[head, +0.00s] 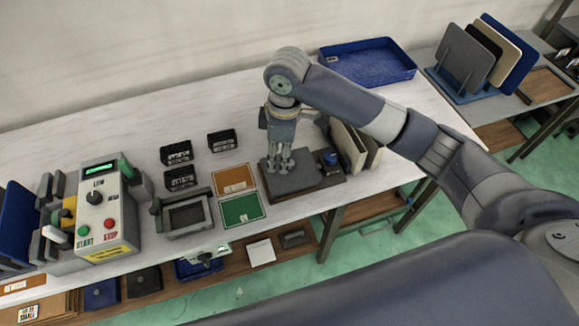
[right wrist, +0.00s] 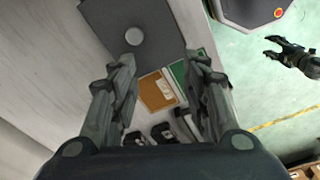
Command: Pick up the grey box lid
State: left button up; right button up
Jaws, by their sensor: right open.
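The grey box lid (head: 300,180) is a flat dark square on a brown base on the white table. In the right wrist view the lid (right wrist: 110,18) carries a round pale knob (right wrist: 133,36). My right gripper (head: 280,166) points down over the lid. Its fingers (right wrist: 161,62) are spread wide, with nothing between them; the knob shows just beyond the left finger's tip. I cannot tell whether a fingertip touches the lid. My left gripper (right wrist: 275,48) shows at the right edge of the right wrist view, fingers apart and empty, over the green floor.
Orange (head: 235,180) and green (head: 242,210) cards lie left of the lid. Several small black crates (head: 222,141) stand behind them. Upright panels (head: 349,147) and a small blue item (head: 330,158) stand close on the right. A blue tray (head: 367,64) lies at the back.

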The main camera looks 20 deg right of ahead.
jog(key=w+d+r+h, duration=0.1)
jog(key=w+d+r, duration=0.2)
jog(key=d+r, duration=0.1)
jog(key=p, duration=0.1)
send_over(290, 162)
jog(key=f, duration=0.5)
jog(key=shift+w+d+f, duration=0.1)
jog(key=shift+w+f, duration=0.2)
jog(key=f, duration=0.1)
jog(key=f+p, duration=0.1)
jog(key=f, duration=0.2)
jog(key=shift+s+p, duration=0.35)
jog(key=shift+p, duration=0.05)
jog(key=shift+f, duration=0.65)
grip_shut()
